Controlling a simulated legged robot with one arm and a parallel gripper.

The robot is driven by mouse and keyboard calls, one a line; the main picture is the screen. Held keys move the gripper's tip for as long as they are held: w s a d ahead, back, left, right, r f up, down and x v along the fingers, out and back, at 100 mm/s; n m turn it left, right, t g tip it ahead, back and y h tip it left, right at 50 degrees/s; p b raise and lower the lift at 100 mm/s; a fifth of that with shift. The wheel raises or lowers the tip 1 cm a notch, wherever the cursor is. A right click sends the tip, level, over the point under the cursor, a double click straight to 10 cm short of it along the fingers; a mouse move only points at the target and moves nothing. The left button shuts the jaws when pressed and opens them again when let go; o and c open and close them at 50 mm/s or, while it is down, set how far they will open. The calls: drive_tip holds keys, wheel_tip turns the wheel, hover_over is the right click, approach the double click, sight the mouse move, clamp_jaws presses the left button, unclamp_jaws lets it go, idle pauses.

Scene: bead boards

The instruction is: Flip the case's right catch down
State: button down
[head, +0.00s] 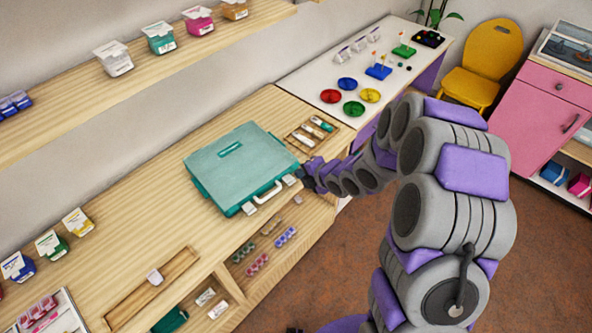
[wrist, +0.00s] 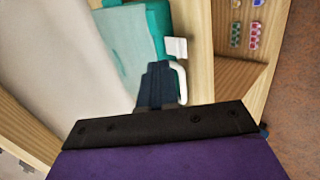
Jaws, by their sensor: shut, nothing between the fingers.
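The closed teal case (head: 232,165) lies flat on the wooden bench, its front edge facing the floor side. A pale handle (head: 268,194) is on that edge, between the left catch (head: 248,208) and the right catch (head: 290,180). My gripper (head: 304,178) is shut and empty, close beside the right catch; I cannot tell if they touch. In the wrist view the shut fingers (wrist: 158,70) point along the case front (wrist: 157,20). The handle (wrist: 182,85) and the far, left catch (wrist: 176,48) show there; the right catch seems hidden by my gripper.
A wooden tray with tubes (head: 312,130) sits just behind the case's right side. Open shelves with bead packs (head: 257,265) lie below the bench's front edge.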

drive_tip(key=s+d+r+m+g+h, duration=0.1)
drive_tip(key=s+d+r+m+h, duration=0.3)
drive_tip(key=s+d+r+m, duration=0.45)
drive_tip(key=s+d+r+m+g+h, duration=0.1)
drive_tip(key=s+d+r+m+h, duration=0.4)
drive_tip(key=d, duration=0.7)
drive_tip(key=s+a+r+m+g+y, duration=0.1)
drive_tip(key=s+a+r+m+g, duration=0.1)
drive_tip(key=s+m, duration=0.5)
drive_tip(key=s+a+r+m+g, duration=0.3)
drive_tip(key=s+m, duration=0.3)
drive_tip(key=s, duration=1.2)
drive_tip(key=shift+s+r+m+g+y, duration=0.2)
drive_tip(key=shift+r+m+g+y, duration=0.2)
drive_tip(key=shift+r+g, duration=0.3)
